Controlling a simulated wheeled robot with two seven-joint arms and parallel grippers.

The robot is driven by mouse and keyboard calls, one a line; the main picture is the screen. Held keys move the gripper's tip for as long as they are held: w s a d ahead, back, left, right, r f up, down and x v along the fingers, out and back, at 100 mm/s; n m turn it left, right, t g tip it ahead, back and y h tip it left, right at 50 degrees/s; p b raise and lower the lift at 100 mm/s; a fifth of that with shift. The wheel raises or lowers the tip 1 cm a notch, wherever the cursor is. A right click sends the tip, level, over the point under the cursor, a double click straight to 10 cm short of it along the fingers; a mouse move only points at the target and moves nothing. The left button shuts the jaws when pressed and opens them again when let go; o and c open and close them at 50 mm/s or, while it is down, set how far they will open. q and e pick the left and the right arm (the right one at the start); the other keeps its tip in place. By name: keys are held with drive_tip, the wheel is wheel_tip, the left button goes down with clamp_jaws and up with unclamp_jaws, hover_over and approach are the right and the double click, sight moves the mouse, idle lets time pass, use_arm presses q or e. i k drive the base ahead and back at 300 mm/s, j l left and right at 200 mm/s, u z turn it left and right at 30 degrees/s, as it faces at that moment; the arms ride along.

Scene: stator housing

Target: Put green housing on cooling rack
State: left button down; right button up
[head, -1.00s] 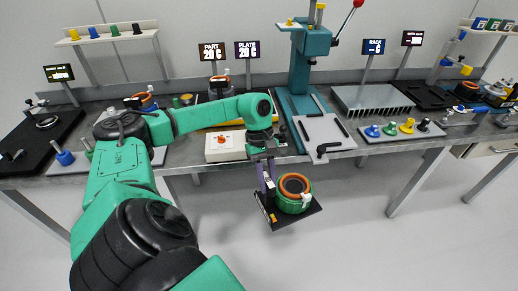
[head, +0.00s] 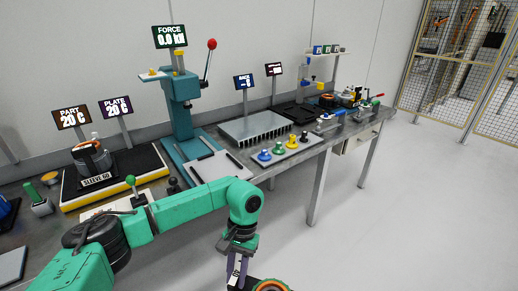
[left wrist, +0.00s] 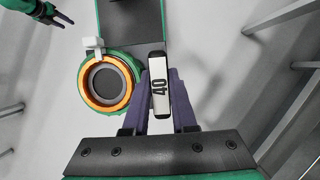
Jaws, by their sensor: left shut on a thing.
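In the head view only the housing's top (head: 272,286) shows at the bottom edge. My right gripper (left wrist: 58,20) shows small at the wrist view's top left corner.
A teal press (head: 182,105) with a red-knobbed lever stands left of the rack. A pale board with several coloured knobs (head: 286,148) lies in front of the rack. A dark tray (head: 298,112) is beyond it. The floor (head: 400,220) to the right is clear.

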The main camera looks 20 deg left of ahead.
sight(263, 121)
drive_tip(key=i+l, duration=0.2)
drive_tip(key=i, duration=0.3)
drive_tip(key=i+l, duration=0.2)
drive_tip(key=i, duration=0.25)
drive_tip(key=i+l, duration=0.25)
drive_tip(key=i, duration=0.25)
